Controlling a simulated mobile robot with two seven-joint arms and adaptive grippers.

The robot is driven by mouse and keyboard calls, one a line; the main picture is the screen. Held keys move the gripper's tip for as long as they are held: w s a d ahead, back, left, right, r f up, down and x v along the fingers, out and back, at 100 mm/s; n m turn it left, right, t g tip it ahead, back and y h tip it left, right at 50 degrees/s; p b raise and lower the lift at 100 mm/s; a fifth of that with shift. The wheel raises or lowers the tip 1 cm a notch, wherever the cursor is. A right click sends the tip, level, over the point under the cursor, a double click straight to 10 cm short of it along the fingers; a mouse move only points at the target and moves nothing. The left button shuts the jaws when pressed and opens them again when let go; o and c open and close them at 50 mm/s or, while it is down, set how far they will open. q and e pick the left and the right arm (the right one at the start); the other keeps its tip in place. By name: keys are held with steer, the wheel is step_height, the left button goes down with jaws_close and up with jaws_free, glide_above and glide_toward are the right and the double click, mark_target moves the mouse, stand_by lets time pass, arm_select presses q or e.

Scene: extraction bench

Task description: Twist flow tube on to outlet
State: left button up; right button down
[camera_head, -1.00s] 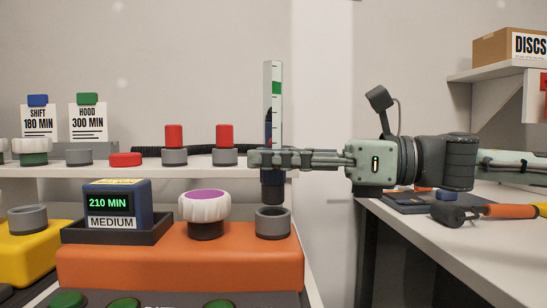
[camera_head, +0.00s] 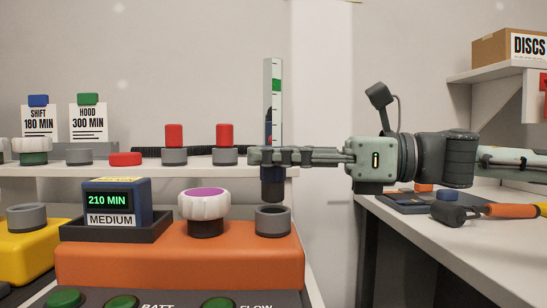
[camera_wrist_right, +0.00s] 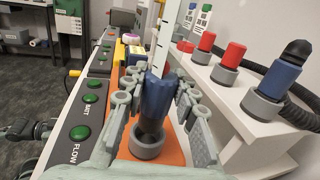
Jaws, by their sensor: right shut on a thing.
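The flow tube (camera_head: 273,95) is tall, clear and upright, with a green band and a dark blue lower end. My right gripper (camera_head: 268,158) comes in from the right and is shut on its lower part. The blue end (camera_head: 272,186) shows below the fingers. The outlet is a grey ring (camera_head: 272,221) on the right of the orange unit (camera_head: 180,260). The tube stands in line above it, its bottom close to the rim; whether they touch I cannot tell. In the right wrist view the blue end (camera_wrist_right: 157,100) is between the fingers, over the grey ring (camera_wrist_right: 147,145).
Left of the outlet stand a white knob (camera_head: 205,204) with a purple top and a battery (camera_head: 118,204) reading 210 MIN. Behind, a white shelf (camera_head: 150,170) holds red caps on grey sockets. A bench (camera_head: 480,245) with tools is at the right.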

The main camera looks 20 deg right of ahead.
mark_target(280, 183)
steer(key=shift+b, duration=0.3)
stand_by(0.7)
steer(key=shift+f+b, duration=1.85)
steer(key=m+t+h, duration=0.1)
steer(key=t, duration=0.1)
steer(key=shift+s+a+r+m+t+h, duration=0.1)
steer(key=shift+s+a+m+t+h, duration=0.05)
steer(key=shift+m+t+h, duration=0.2)
steer(key=m+t+h, duration=0.1)
steer(key=h, duration=0.1)
steer(key=m+t+h, duration=0.1)
steer(key=m+t, duration=0.1)
steer(key=shift+f+h, duration=0.2)
steer(key=shift+h, duration=0.15)
steer(key=m+t+h, duration=0.2)
steer(key=m+h, duration=0.1)
steer(key=h, duration=0.1)
steer(key=shift+b, duration=0.35)
steer(key=shift+m+t+h+b, duration=0.45)
steer(key=shift+m+h+b, duration=0.1)
steer(key=shift+m+h, duration=0.15)
steer(key=shift+r+h, duration=0.15)
steer(key=shift+h, duration=0.15)
